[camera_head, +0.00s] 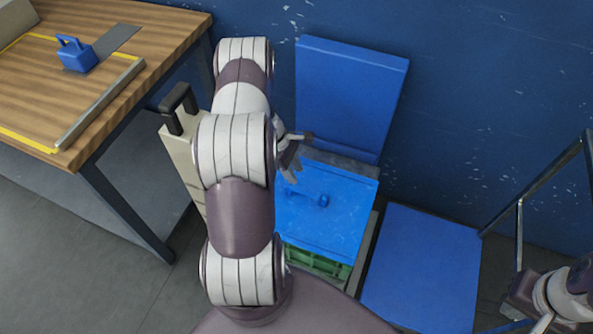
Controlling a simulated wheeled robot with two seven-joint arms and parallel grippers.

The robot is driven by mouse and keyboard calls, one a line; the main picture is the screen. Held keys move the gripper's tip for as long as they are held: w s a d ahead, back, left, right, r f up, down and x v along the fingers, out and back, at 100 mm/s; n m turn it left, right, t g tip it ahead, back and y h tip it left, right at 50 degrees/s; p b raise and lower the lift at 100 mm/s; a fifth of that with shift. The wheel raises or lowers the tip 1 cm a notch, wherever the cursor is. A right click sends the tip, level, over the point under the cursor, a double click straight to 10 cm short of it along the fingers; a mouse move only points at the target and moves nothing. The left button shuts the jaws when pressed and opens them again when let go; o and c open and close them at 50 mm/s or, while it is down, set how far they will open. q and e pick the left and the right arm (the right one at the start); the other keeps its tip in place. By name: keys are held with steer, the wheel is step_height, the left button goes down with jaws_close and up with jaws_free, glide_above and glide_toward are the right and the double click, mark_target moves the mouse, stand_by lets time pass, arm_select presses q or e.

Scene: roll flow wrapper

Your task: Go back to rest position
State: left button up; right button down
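My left arm rises through the middle of the head view, bent upward over the floor. My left gripper (291,155) shows partly behind the forearm, above the far edge of a blue lid with a handle (325,210). No object is visible in it, and how far its fingers are apart is unclear. My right gripper (513,308) is at the lower right edge, right of a flat blue panel (421,268). It is partly cut off, and its fingers are not clear enough to judge.
A wooden table (178,30) at the upper left carries a blue handled block (76,55) and a metal bar (101,104). A pale case with a dark handle (181,150) stands beside my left arm. A green crate (316,264) shows under the lid. A blue wall (470,90) closes the back.

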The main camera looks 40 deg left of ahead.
stand_by(0.7)
arm_select(q)
steer(key=s+d+r+m+y+p, duration=0.2)
steer(key=s+d+r+m, duration=0.2)
steer(key=d+r+m, duration=0.5)
steer(key=s+d+r+m+y+p, duration=0.2)
steer(key=d+r+m, duration=0.8)
steer(key=r, duration=0.7)
steer(key=s+m+p, duration=0.1)
steer(key=s+m, duration=0.1)
steer(key=shift+s+r+m, duration=0.4)
steer(key=shift+s, duration=0.1)
